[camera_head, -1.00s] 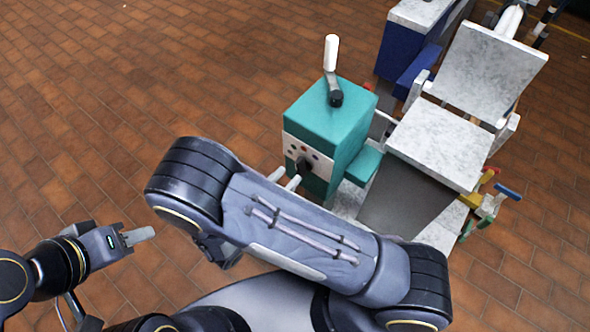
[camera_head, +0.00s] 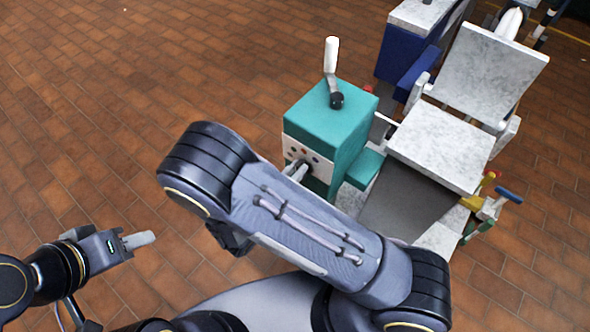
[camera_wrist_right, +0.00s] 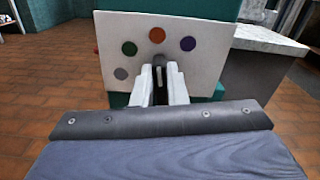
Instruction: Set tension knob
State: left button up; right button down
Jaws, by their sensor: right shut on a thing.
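The tension knob (camera_wrist_right: 159,66) is a dark piece on the white front panel (camera_wrist_right: 205,70) of a teal box (camera_head: 330,125). Coloured dots, among them grey, green, red and purple, arc around it on the panel. My right gripper (camera_wrist_right: 161,80) is shut on the knob, with one pale finger on each side; the fingers hide part of it. In the head view the right fingertips (camera_head: 297,170) meet the panel, and my arm covers the lower box. My left gripper (camera_head: 140,240) hangs over the floor at the left, away from the box; its finger gap does not show.
A crank with a white handle (camera_head: 331,55) stands on the box top. A grey-white marbled block (camera_head: 440,145) and a tilted marbled panel (camera_head: 490,70) stand to the right. Coloured handles (camera_head: 490,205) stick out at the far right. Open tiled floor lies to the left.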

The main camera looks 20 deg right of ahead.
jog(key=shift+w+a+f+n+p, duration=0.25)
jog(key=shift+n+p, duration=0.9)
jog(key=shift+n, duration=1.5)
jog(key=shift+w+a+f+n+p, duration=0.1)
jog(key=shift+f+n+p, duration=0.3)
jog(key=shift+n+p, duration=1.5)
jog(key=shift+w+a+f+n+p, duration=0.25)
jog(key=shift+n+p, duration=0.2)
jog(key=shift+n, duration=2.9)
jog(key=shift+d+f, duration=0.1)
jog(key=shift+d, duration=0.05)
jog(key=c, duration=1.4)
grip_release()
jog(key=shift+c, duration=0.2)
jog(key=shift+s, duration=0.1)
